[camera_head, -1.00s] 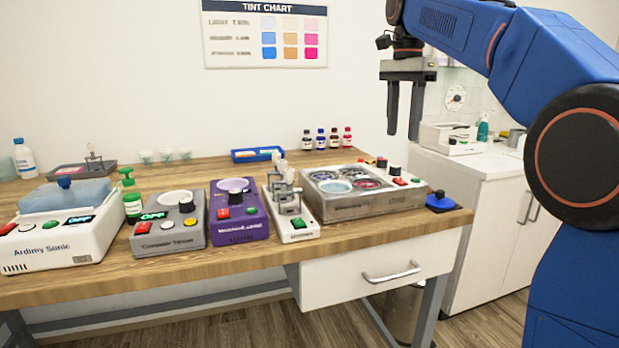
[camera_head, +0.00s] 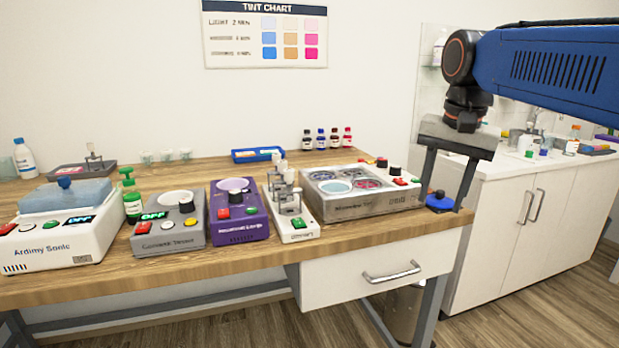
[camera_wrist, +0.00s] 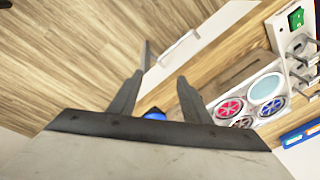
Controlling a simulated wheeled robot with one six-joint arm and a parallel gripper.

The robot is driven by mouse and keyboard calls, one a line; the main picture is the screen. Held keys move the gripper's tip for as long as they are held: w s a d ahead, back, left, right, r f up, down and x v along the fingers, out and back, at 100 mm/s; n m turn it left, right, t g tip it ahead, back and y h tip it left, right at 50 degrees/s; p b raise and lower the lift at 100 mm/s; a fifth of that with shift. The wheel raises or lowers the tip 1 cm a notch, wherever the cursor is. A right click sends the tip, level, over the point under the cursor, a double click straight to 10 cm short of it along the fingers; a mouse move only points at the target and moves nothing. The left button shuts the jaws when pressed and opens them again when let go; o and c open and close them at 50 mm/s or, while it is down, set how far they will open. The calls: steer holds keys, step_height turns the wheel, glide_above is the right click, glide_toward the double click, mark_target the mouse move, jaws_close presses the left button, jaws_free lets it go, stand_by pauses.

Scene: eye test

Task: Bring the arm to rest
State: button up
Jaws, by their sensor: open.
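My gripper (camera_head: 441,196) hangs at the right end of the wooden bench, its two fingers pointing down, apart and with nothing between them. In the head view the fingers overlap the blue-knobbed dark item (camera_head: 440,202) at the bench corner. My blue arm reaches in from the upper right. The blue knob (camera_wrist: 155,114) shows between the finger bases.
The bench (camera_head: 350,240) carries several devices, including a grey unit with round wells (camera_head: 358,205) left of my gripper. A white drawer (camera_head: 375,272) hangs below. A white cabinet (camera_head: 520,225) stands at right. Small bottles (camera_head: 321,139) stand at the back.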

steer(key=s+d+f+n+t, duration=0.1)
steer(key=s+f+n, duration=0.2)
steer(key=s+f, duration=0.6)
steer(key=s+d+f+n+t, duration=0.1)
steer(key=s+d+f+n, duration=0.1)
steer(key=s+f, duration=0.7)
step_height(320, 180, down, 6)
steer(key=shift+s+n+t, duration=0.2)
steer(key=shift+n+t, duration=0.2)
steer(key=shift+n, duration=0.4)
